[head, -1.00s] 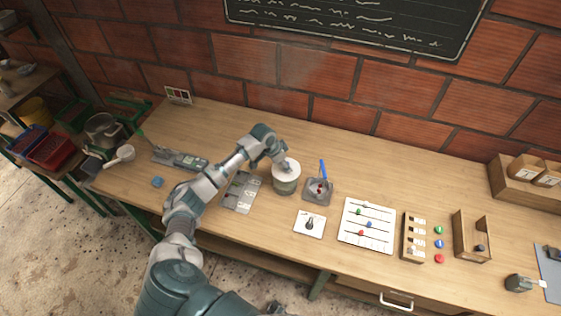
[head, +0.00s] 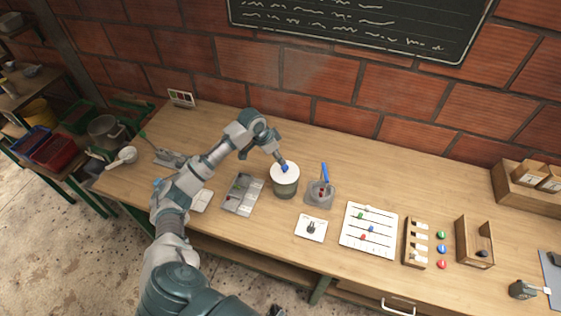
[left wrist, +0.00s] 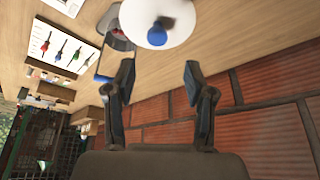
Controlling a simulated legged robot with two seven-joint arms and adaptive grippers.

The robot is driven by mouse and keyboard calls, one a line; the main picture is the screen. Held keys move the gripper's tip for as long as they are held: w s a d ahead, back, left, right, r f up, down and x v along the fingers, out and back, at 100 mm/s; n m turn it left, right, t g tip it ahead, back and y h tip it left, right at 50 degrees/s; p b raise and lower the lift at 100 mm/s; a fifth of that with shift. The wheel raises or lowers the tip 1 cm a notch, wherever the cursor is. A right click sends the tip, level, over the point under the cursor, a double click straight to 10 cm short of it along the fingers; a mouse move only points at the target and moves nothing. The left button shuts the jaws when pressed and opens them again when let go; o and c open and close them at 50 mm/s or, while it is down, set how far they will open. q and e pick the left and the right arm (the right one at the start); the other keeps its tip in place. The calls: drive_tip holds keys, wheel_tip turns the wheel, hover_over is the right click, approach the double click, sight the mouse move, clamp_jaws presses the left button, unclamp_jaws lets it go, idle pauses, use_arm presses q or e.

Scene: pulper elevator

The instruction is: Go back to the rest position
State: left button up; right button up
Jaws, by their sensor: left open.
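My left arm reaches over the bench in the head view. Its gripper (head: 279,156) is just above and behind a grey pot (head: 285,187) with a round white lid (head: 283,177). A blue knob (head: 285,168) stands on the lid. In the left wrist view the two fingers are spread with nothing between them (left wrist: 158,70). The white lid (left wrist: 178,10) and blue knob (left wrist: 157,33) lie beyond the fingertips, apart from them. My right gripper is not visible.
A grey tray (head: 238,208) is left of the pot. A dish with a blue-handled tool (head: 324,173), a picture card (head: 311,228), a bead board (head: 350,241) and wooden racks (head: 461,244) stand to the right. The bench behind the pot is clear, up to the brick wall.

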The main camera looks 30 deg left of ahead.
use_arm(q)
drive_tip(key=shift+g, duration=0.4)
drive_tip(key=s+d+f, duration=0.4)
drive_tip(key=d+f, duration=0.1)
drive_tip(key=s+d+f, duration=0.9)
drive_tip(key=s+f, duration=0.1)
drive_tip(key=shift+s+d+f, duration=0.2)
drive_tip(key=shift+d+f, duration=0.2)
drive_tip(key=s+d+f+n+y, duration=0.15)
drive_tip(key=s+n, duration=0.25)
drive_tip(key=s, duration=1.4)
wheel_tip(320, 180, down, 28)
drive_tip(key=s+g, duration=0.1)
drive_tip(key=s, duration=0.2)
drive_tip(key=s+a+f+g, duration=0.1)
drive_tip(key=s+a+f, duration=0.2)
drive_tip(key=s+f, duration=1.1)
drive_tip(key=s+y, duration=0.1)
drive_tip(key=s, duration=0.1)
drive_tip(key=shift+s+f, duration=0.35)
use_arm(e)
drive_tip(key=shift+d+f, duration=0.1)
